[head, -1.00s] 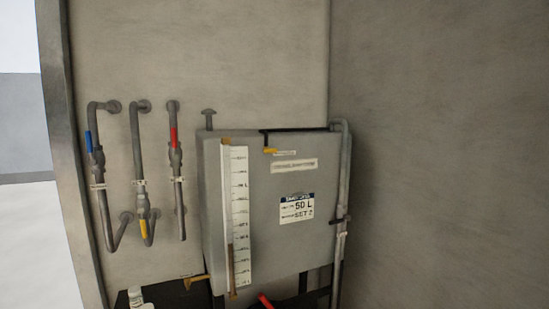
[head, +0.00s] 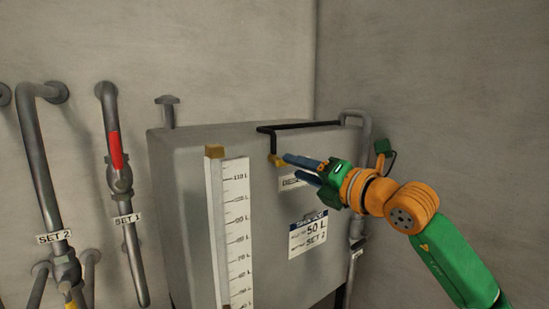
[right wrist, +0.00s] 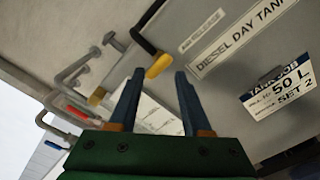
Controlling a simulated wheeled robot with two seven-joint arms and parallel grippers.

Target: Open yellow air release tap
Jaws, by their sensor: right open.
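The yellow air release tap (head: 276,161) sits at the end of a thin black pipe (head: 266,140) on the upper front of the grey day tank (head: 180,180). In the right wrist view the yellow tap (right wrist: 159,66) shows just beyond my fingertips, roughly between them, beside an "AIR RELEASE" label (right wrist: 200,30). My right gripper (head: 286,168) is open and empty, its blue fingers reaching from the right to close by the tap. Contact cannot be told. In the right wrist view the fingers (right wrist: 158,75) are apart. My left gripper is not in view.
A tall white level gauge (head: 228,230) stands on the tank front. A "50 L" sign (head: 307,234) is on the tank. Pipes with a red-handled valve (head: 116,150) run on the left wall. A grey pipe (head: 361,135) runs down the tank's right side.

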